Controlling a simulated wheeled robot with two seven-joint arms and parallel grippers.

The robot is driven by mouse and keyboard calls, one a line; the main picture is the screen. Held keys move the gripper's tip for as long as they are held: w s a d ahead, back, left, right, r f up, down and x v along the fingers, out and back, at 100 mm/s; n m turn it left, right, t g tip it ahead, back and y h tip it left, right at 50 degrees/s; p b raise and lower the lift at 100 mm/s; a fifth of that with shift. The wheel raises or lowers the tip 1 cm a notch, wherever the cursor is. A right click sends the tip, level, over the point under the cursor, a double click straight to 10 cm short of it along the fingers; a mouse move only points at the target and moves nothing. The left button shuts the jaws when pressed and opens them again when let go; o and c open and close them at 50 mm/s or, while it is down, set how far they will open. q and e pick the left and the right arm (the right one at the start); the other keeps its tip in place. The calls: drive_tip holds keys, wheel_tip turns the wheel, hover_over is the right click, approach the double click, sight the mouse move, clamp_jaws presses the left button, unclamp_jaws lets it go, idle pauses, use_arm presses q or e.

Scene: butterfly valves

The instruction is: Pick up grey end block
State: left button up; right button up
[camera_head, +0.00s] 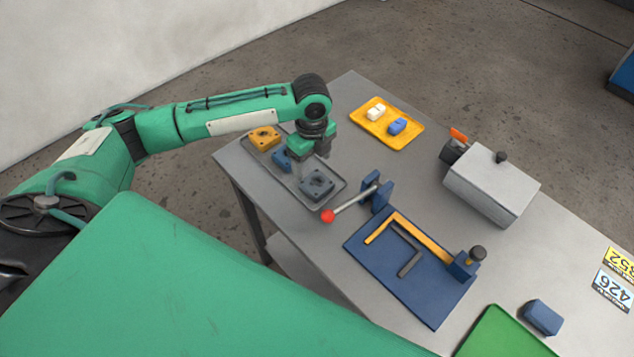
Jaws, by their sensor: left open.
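A grey block (317,184) with a round opening in its top lies at the near right end of a grey tray (337,193) on the table. My left gripper (313,152) points down over the tray, just behind the grey block in the picture. Its jaws are open, and I see no block between them. A blue block (281,160) lies left of the gripper in the same tray, partly hidden by it. A yellow-orange block (264,138) lies at the tray's far left end. My right gripper is out of view.
A blue fixture (411,295) with an orange angle and a red-knobbed lever (345,206) stands right of the tray. A yellow tray (408,140) holds a white and a blue piece. A grey box (491,186), a blue block (543,317) and a green mat (503,336) are farther right.

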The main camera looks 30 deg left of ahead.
sight(314, 180)
use_arm(q)
drive_tip(key=shift+f, duration=0.65)
drive_tip(key=shift+d+f+p, duration=0.15)
drive_tip(key=shift+f+p, duration=0.15)
drive_tip(key=shift+f, duration=0.05)
drive_tip(key=f, duration=0.1)
drive_tip(key=f+p, duration=0.1)
drive_tip(key=f, duration=0.1)
drive_tip(key=shift+s+d+f, duration=0.15)
drive_tip(key=shift+s+f, duration=0.05)
drive_tip(key=shift+f, duration=0.55)
drive_tip(key=c, duration=1)
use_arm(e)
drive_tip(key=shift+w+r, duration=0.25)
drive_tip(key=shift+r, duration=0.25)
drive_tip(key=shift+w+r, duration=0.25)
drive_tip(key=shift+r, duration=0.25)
use_arm(q)
drive_tip(key=shift+r, duration=0.1)
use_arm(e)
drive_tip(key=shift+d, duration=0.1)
